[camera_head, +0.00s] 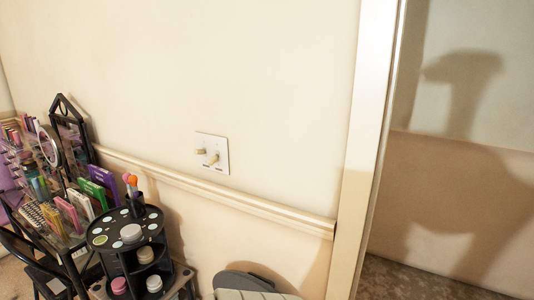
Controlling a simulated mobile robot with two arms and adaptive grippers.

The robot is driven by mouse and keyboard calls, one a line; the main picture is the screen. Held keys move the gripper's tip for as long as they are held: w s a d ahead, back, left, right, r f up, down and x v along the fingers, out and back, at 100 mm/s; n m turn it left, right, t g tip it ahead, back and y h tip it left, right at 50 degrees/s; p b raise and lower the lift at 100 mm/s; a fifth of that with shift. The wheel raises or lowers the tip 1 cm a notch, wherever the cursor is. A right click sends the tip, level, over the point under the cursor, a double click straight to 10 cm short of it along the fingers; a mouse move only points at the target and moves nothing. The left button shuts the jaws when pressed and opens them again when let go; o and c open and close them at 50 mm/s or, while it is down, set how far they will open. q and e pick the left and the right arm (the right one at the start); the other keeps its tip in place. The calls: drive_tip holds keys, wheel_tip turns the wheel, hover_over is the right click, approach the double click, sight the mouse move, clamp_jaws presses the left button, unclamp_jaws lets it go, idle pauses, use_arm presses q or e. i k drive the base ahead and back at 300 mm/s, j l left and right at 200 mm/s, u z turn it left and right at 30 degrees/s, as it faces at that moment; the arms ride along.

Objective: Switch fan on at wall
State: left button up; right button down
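A white wall switch plate (212,153) is fixed on the cream wall, just above the wooden rail. Two small tan toggles stick out from it, a left toggle (201,151) and a right toggle (213,160). The right toggle sits slightly lower in the picture than the left one. Small marks below the toggles are too tiny to read. The fan is not in view. Neither of my grippers is in view.
A black tiered carousel (126,230) with jars stands below left of the plate, beside a cluttered desk (62,228). A grey rounded object (243,281) is at the bottom. A door frame (365,150) is on the right, with an opening beyond. Wall around the plate is clear.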

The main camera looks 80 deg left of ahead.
sight(214, 159)
drive_tip(key=u, duration=3)
drive_tip(key=j, duration=0.15)
drive_tip(key=i+u, duration=0.05)
